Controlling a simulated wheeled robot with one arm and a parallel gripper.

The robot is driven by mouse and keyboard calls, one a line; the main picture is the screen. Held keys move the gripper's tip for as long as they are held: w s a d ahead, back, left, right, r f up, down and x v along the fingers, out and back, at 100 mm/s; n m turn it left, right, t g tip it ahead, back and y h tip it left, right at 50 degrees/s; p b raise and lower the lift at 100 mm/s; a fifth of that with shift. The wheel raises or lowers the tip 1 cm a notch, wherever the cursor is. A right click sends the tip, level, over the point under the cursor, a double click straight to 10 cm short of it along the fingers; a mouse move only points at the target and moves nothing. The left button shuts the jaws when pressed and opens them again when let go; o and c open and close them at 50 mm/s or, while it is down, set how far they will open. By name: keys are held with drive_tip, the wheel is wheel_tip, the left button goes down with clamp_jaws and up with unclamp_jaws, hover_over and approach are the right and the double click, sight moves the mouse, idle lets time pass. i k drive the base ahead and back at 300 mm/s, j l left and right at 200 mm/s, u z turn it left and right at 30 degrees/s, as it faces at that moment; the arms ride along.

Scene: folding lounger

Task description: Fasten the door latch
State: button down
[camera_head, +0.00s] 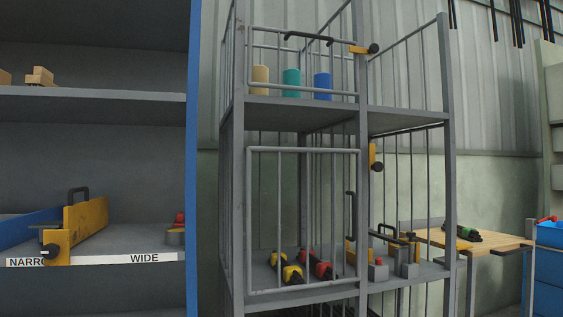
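A grey metal cage rack with two barred doors stands in the middle of the camera_head view. The upper door (300,30) has a black bar handle (308,38) along its top. Its yellow latch (360,49) with a black knob lies horizontal at the post. The lower door (303,149) has an upright black handle (351,215) near its right side. Its yellow latch (372,155) with a black knob stands upright on the post. The lower door's right edge is close to the post; I cannot tell whether it sits fully flush. My gripper is not in view.
Yellow, green and blue cylinders (291,83) stand on the upper shelf. Yellow and red-ended tools (290,271) lie behind the lower door. A blue-edged shelf (193,150) is at left, with a yellow divider (88,222). A wooden table (490,241) and blue bins (550,270) are at right.

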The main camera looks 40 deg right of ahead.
sight(374, 165)
drive_tip(key=z, duration=0.45)
drive_tip(key=l+z, duration=0.1)
drive_tip(key=z, duration=0.75)
drive_tip(key=i+z, duration=0.1)
drive_tip(key=z, duration=0.3)
